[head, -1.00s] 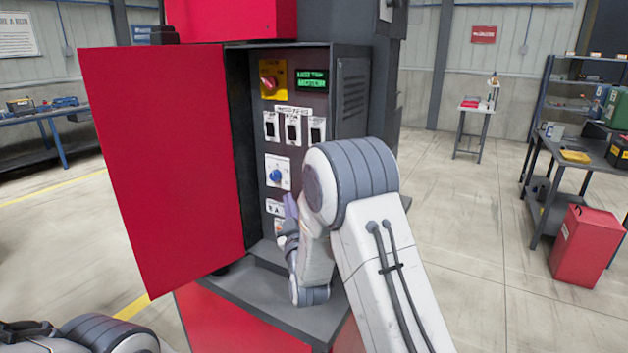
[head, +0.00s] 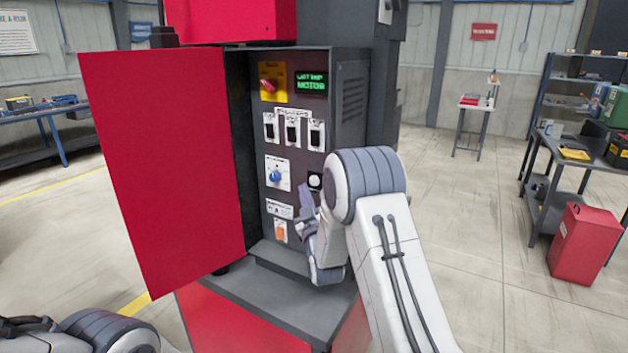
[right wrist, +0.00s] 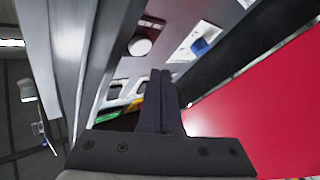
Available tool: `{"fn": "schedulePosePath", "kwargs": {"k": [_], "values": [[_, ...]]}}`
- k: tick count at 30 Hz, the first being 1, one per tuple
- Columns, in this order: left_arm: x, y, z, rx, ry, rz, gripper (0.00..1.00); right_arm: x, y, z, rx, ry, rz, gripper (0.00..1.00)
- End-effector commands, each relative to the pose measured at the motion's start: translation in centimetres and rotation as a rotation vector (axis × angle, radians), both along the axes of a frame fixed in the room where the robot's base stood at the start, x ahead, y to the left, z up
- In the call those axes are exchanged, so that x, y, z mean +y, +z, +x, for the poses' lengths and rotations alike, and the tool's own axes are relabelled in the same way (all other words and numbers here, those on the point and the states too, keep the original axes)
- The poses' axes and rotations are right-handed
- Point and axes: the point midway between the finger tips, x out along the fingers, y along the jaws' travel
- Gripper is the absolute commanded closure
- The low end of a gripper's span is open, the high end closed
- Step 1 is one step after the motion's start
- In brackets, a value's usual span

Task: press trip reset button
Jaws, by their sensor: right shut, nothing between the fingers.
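The open control cabinet shows a round white button on a black plate (head: 315,181), right of the blue knob (head: 276,175). The button also shows in the right wrist view (right wrist: 140,46), beyond the fingertips. No readable label tells me whether it is the trip reset button. My right gripper (head: 305,192) is shut and empty, its fingers just in front of the panel, below and left of the button. In the right wrist view its fingers (right wrist: 160,74) are together, with a visible gap to the button. Part of my left arm shows at lower left; its gripper is not visible.
The panel also holds a red rotary switch on yellow (head: 271,83), a green display (head: 311,83), several breaker switches (head: 292,131) and an orange switch (head: 280,231). The red door (head: 165,165) stands open at left. A grey ledge (head: 275,303) juts out below.

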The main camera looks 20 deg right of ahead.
Motion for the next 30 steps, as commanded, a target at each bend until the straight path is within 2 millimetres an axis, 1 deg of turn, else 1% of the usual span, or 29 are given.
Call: {"fn": "schedulePosePath", "kwargs": {"k": [1,3,9,30], "values": [[0.0,-0.5,0.0,0.001,0.000,0.001,0.50,-0.5,-0.2,0.3,-0.003,-0.002,-0.001,1.00],[0.0,-0.6,0.0,0.001,0.000,0.001,0.50,-1.0,-0.2,0.7,-0.001,-0.002,-0.001,1.00],[0.0,-0.8,0.0,0.001,0.000,0.001,0.50,-1.6,-0.1,1.2,0.000,0.000,-0.001,1.00],[0.0,-0.8,0.0,0.001,0.000,0.001,0.50,-1.6,-0.1,1.2,0.000,0.000,-0.001,1.00]]}}
